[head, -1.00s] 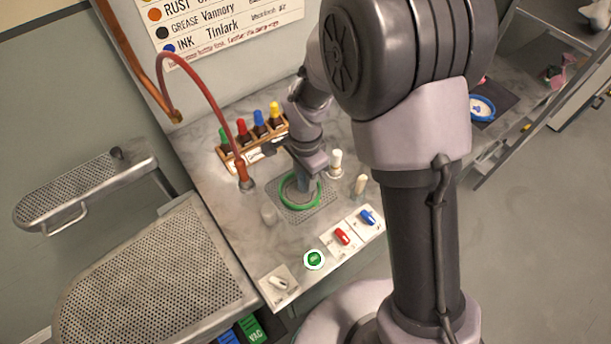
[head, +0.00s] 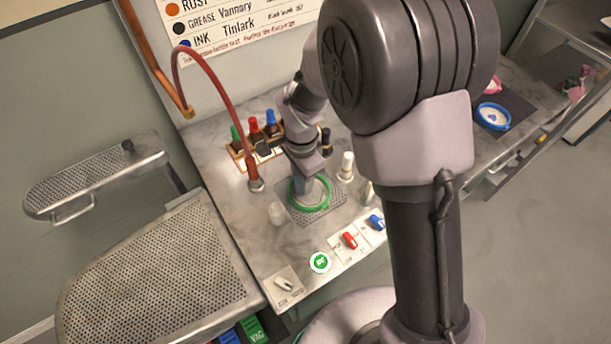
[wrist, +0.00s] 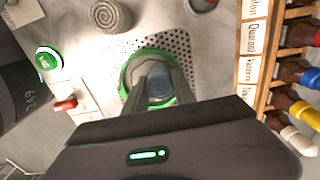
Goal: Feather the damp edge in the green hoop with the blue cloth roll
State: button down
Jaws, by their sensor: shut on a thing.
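The green hoop (head: 309,209) lies on a perforated metal plate (head: 333,209) set in the grey marbled worktop. My gripper (head: 304,186) points down into the hoop. In the wrist view the gripper (wrist: 160,82) is shut on the blue cloth roll (wrist: 160,90), whose end shows between the fingers. The green hoop (wrist: 134,64) surrounds the fingertips there, partly hidden by them. I cannot tell whether the roll touches the surface inside the hoop, and no damp edge can be made out.
A wooden rack (head: 240,152) of bottles with coloured caps stands behind the hoop, near a red hose (head: 222,98). A pale roll (head: 346,168) stands right of it. A green button (head: 320,262) and red switch (head: 349,240) line the front. Perforated boards (head: 150,275) are at left.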

jog(key=shift+s+a+r, duration=0.1)
jog(key=shift+s, duration=0.45)
jog(key=shift+s+d+b, duration=0.25)
jog(key=shift+s+b, duration=0.3)
jog(key=shift+s+d+f, duration=0.2)
jog(key=shift+s+d, duration=0.15)
jog(key=shift+d, duration=0.15)
jog(key=shift+d+r, duration=0.1)
jog(key=shift+d, duration=0.55)
jog(key=shift+w+d+r, duration=0.1)
jog(key=shift+w+d, duration=0.35)
jog(key=shift+w, duration=0.05)
jog(key=shift+w+d, duration=0.1)
jog(key=shift+w, duration=0.55)
jog(key=shift+w+a, duration=0.2)
jog(key=shift+w, duration=0.2)
